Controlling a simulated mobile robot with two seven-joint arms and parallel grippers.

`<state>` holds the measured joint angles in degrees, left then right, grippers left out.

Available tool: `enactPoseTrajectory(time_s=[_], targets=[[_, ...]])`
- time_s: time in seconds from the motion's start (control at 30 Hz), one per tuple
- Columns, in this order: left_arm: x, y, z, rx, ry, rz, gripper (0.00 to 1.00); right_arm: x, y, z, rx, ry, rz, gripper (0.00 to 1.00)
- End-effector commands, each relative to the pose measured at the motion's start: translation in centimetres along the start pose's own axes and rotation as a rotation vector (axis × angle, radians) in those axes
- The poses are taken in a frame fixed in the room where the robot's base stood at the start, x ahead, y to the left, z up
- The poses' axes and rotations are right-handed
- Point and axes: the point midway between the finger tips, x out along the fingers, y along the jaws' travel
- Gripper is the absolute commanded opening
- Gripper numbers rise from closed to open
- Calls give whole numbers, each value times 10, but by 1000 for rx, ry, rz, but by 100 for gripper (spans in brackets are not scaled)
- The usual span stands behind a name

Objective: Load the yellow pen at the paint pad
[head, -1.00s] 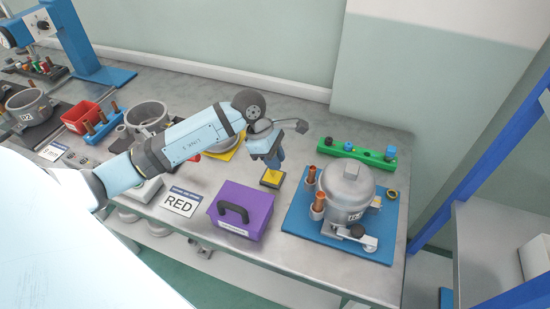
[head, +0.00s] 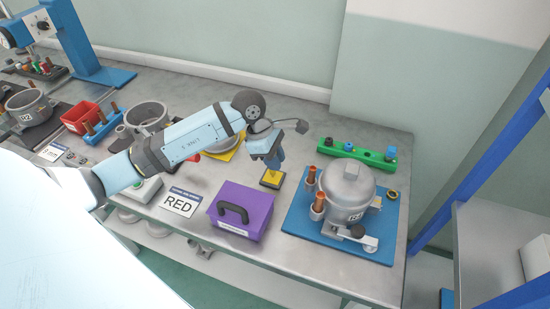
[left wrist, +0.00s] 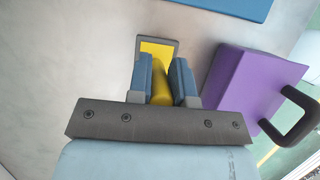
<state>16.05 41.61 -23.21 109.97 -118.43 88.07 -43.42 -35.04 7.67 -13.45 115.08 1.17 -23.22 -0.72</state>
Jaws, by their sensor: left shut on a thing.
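The yellow pen (left wrist: 161,82) is upright between the two blue fingers of my left gripper (left wrist: 166,80), which is shut on it. In the head view my left gripper (head: 272,158) points down over the paint pad (head: 271,180), a small yellow pad with a dark rim. The pad also shows in the left wrist view (left wrist: 168,47), just past the fingertips. The pen's tip is at or just above the pad; I cannot tell whether it touches. My right gripper is not in view.
A purple box (head: 240,211) with a dark handle stands just in front of the pad. A blue mat (head: 296,222) with a grey compressor (head: 347,190) lies to the right. A green rack (head: 357,154) is behind it. A RED sign (head: 181,202) lies to the left.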

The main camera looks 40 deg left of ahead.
Motion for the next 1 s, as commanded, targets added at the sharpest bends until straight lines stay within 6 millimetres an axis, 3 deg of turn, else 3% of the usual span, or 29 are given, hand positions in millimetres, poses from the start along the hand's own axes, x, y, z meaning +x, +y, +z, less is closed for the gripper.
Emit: enactPoseTrajectory(time_s=[0.23, 1.0], targets=[[-4, -1, 2, -1, 2, -3, 0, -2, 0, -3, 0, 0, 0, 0], [-62, 0, 25, 1, 1, -1, 0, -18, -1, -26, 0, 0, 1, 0]])
